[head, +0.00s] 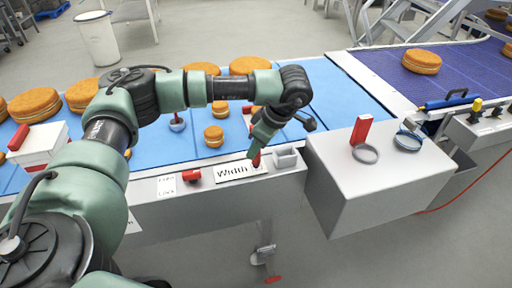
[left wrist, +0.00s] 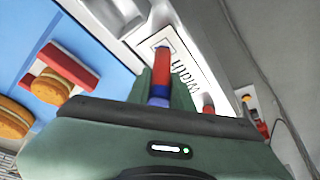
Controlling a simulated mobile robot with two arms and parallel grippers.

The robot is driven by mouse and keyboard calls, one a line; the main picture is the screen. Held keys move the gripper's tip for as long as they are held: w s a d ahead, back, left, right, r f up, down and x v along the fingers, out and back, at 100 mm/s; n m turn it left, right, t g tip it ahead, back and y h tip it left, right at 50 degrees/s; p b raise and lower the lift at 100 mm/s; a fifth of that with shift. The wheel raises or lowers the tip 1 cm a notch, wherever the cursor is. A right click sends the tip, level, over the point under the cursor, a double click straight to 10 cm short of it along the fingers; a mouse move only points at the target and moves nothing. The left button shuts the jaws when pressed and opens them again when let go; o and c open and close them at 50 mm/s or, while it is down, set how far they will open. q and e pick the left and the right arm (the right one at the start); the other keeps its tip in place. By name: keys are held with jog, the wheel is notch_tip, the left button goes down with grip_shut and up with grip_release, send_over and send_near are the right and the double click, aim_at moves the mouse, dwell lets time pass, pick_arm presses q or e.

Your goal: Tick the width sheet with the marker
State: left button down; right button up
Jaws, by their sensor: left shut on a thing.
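The width sheet (head: 232,173) is a white strip printed "Width", lying on the pale front ledge of the blue conveyor. It also shows in the left wrist view (left wrist: 183,68), with a dark-outlined box at its end. My left gripper (head: 258,152) points down over the right end of the sheet. It is shut on the marker (head: 256,160), which is red with a blue part in the left wrist view (left wrist: 161,72). The marker stands at that end of the sheet. I cannot tell whether its tip touches the paper. My right gripper is not in view.
A small grey open holder (head: 286,157) stands just right of the sheet. Round filled cakes (head: 213,135) lie on the blue belt behind. A grey box (head: 370,185) stands at right.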

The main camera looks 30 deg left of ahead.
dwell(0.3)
pick_arm(q)
jog(key=shift+r+p, duration=2.25)
jog(key=shift+r, duration=1.25)
jog(key=shift+d, duration=0.1)
